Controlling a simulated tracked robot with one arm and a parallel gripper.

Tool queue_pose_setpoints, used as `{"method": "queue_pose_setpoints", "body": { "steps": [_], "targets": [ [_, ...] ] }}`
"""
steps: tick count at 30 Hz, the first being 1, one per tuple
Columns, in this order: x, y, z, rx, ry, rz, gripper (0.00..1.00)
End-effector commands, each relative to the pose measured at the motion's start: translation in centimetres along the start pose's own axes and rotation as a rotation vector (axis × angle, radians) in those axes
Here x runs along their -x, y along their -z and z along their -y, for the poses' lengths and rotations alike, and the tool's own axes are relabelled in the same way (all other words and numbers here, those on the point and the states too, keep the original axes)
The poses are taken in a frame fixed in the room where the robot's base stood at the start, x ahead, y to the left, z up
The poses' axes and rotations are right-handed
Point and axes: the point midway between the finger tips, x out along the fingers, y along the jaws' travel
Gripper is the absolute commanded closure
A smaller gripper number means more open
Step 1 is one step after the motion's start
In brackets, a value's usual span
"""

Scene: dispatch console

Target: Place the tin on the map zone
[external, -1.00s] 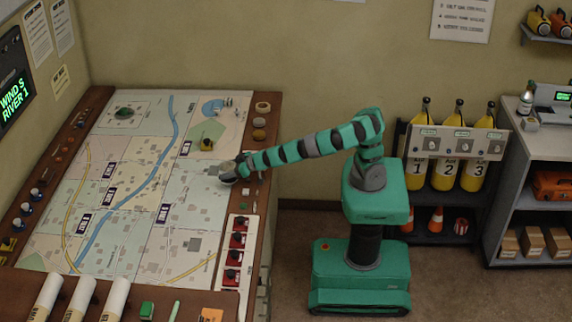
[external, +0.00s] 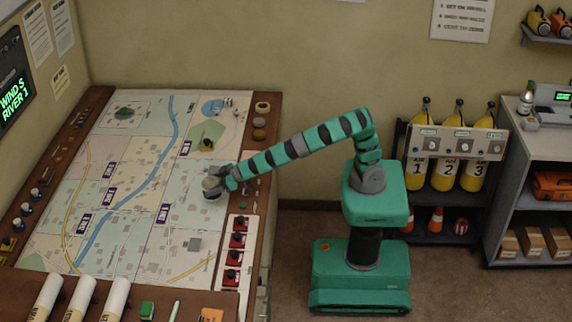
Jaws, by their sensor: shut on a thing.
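My gripper (external: 218,182) is over the right middle part of the large map (external: 60,225) on the console. The map is split into pale panels with dark purple tags, such as one (external: 163,212) left of and below the tin.
A blue river line (external: 150,190) crosses the map. A dark knob-like piece on a green patch (external: 207,144) stands above the gripper. A panel with red switches (external: 236,250) lies below right. Map around the tin is mostly clear.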

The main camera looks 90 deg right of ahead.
Motion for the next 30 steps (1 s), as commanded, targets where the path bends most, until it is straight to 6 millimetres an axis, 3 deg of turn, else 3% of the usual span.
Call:
{"method": "queue_pose_setpoints", "body": {
  "steps": [15, 27, 30],
  "targets": [
    [-5.9, 2.1, 1.7, -0.003, 0.001, -0.001, 0.64],
    [-7.4, 2.7, 2.1, -0.002, -0.002, 0.001, 0.64],
    [-8.0, 1.5, 2.2, 0.001, -0.003, 0.001, 0.64]
  ]
}}
